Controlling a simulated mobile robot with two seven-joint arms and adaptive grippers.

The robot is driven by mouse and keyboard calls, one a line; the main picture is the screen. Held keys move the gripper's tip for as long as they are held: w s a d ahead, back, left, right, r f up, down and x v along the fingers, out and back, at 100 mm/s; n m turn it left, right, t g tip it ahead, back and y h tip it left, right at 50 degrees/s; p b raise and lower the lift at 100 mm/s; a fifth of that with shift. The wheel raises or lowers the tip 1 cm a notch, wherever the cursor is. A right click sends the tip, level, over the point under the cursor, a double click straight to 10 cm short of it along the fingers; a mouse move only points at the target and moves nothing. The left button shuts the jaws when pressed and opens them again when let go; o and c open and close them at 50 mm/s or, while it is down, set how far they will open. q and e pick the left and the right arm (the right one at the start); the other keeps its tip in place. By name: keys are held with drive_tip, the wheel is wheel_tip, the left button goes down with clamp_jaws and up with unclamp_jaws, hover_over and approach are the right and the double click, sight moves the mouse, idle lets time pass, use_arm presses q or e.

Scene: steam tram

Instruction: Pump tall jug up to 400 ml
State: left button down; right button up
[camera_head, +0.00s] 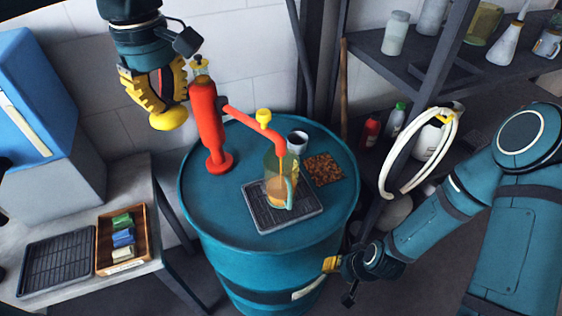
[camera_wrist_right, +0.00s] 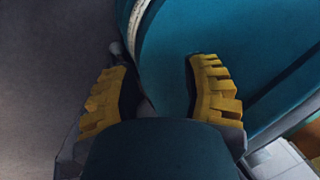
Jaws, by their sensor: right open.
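A red hand pump (camera_head: 207,125) stands on the blue drum (camera_head: 215,262). Its spout (camera_head: 250,123) reaches right over a clear tall jug (camera_head: 271,165). A thin amber stream runs from the spout into the jug. Amber liquid fills the jug's lower part; graduations are too small to read. My left gripper (camera_head: 162,98) is closed around the pump handle, whose yellow knob (camera_head: 168,118) shows below the fingers. My right gripper (camera_head: 335,272) is low at the drum's front right, open and empty, clear of the jug; the right wrist view also shows its spread fingers (camera_wrist_right: 162,95).
The jug stands on a dark drip tray (camera_head: 258,217). A small dark cup (camera_head: 297,140) and a brown mat (camera_head: 323,169) are close by. A wooden tray with folded cloths (camera_head: 107,260) lies on the left bench. Shelves with bottles (camera_head: 396,33) stand at the right.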

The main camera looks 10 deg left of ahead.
use_arm(q)
drive_tip(key=shift+f+b, duration=3.6)
drive_tip(key=shift+f, duration=1.95)
use_arm(e)
drive_tip(key=shift+s+f, duration=0.75)
drive_tip(key=shift+f, duration=3)
use_arm(q)
wheel_tip(320, 180, up, 9)
drive_tip(key=p, duration=0.8)
drive_tip(key=shift+r, duration=0.15)
wheel_tip(320, 180, up, 8)
drive_tip(key=p, duration=0.8)
drive_tip(key=shift+r, duration=0.25)
use_arm(e)
wheel_tip(320, 180, up, 17)
drive_tip(key=w, duration=0.1)
drive_tip(key=shift+w+d, duration=0.2)
drive_tip(key=shift+w, duration=0.2)
use_arm(q)
drive_tip(key=shift+f, duration=0.15)
use_arm(e)
drive_tip(key=shift+f, duration=0.1)
